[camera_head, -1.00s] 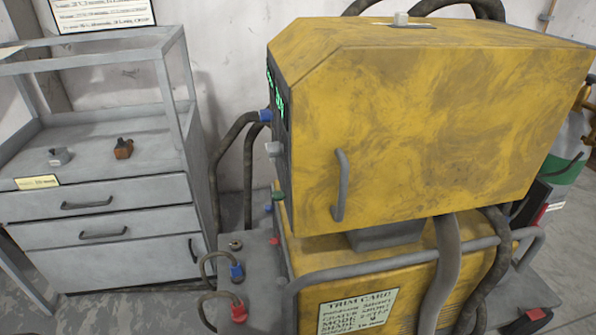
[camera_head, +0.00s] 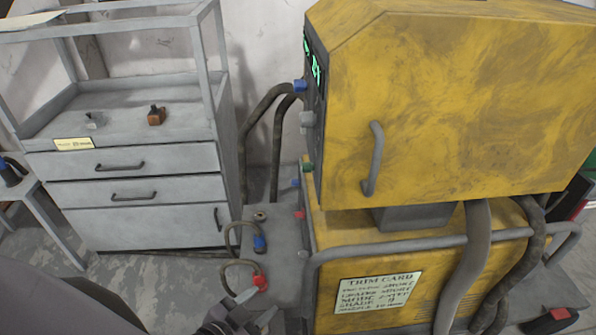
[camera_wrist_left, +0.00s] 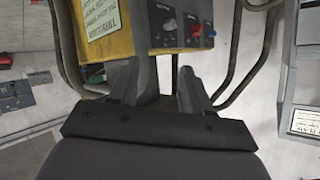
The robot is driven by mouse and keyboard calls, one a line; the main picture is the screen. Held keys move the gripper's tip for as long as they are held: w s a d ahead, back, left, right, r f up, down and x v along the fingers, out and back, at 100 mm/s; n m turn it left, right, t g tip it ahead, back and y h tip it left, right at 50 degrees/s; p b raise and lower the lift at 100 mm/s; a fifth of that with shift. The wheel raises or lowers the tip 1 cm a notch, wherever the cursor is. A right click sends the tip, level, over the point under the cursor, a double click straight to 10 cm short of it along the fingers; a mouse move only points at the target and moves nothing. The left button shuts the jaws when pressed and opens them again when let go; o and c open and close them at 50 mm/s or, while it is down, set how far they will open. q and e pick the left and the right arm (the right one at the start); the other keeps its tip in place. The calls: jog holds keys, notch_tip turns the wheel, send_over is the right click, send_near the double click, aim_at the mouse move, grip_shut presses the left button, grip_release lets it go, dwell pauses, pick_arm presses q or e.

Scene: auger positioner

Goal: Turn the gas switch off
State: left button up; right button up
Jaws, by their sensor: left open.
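The yellow machine (camera_head: 450,120) carries a column of small controls on its left-facing front: a blue knob (camera_head: 300,86), a grey knob (camera_head: 307,118) and a green one (camera_head: 308,168). I cannot tell which control is the gas switch. My left gripper (camera_head: 257,307) is at the bottom of the head view, open and empty, near the red plug (camera_head: 261,284) in the picture. In the left wrist view, its two grey fingers (camera_wrist_left: 162,82) stand apart, with part of the machine (camera_wrist_left: 95,25) and a red knob (camera_wrist_left: 194,31) beyond them. My right gripper is not in view.
A grey drawer cabinet (camera_head: 140,190) stands at the left. A grey tubular rail (camera_head: 400,246) runs around the machine. Floor shows between cabinet and base.

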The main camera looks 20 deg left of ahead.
pick_arm(q)
jog(key=w+a+r+m+t+h+b, duration=0.25)
jog(key=w+a+r+m+t, duration=0.2)
jog(key=w+r+m, duration=0.35)
jog(key=m+g+h+b, duration=0.7)
jog(key=m+h+b, duration=0.3)
jog(key=m, duration=2.6)
send_near(308, 167)
jog(key=w+f, duration=0.1)
jog(key=p+x, duration=0.1)
jog(key=x, duration=0.6)
jog(key=shift+h+p, duration=0.35)
jog(key=shift+p, duration=0.05)
jog(key=shift+r, duration=0.1)
grip_shut()
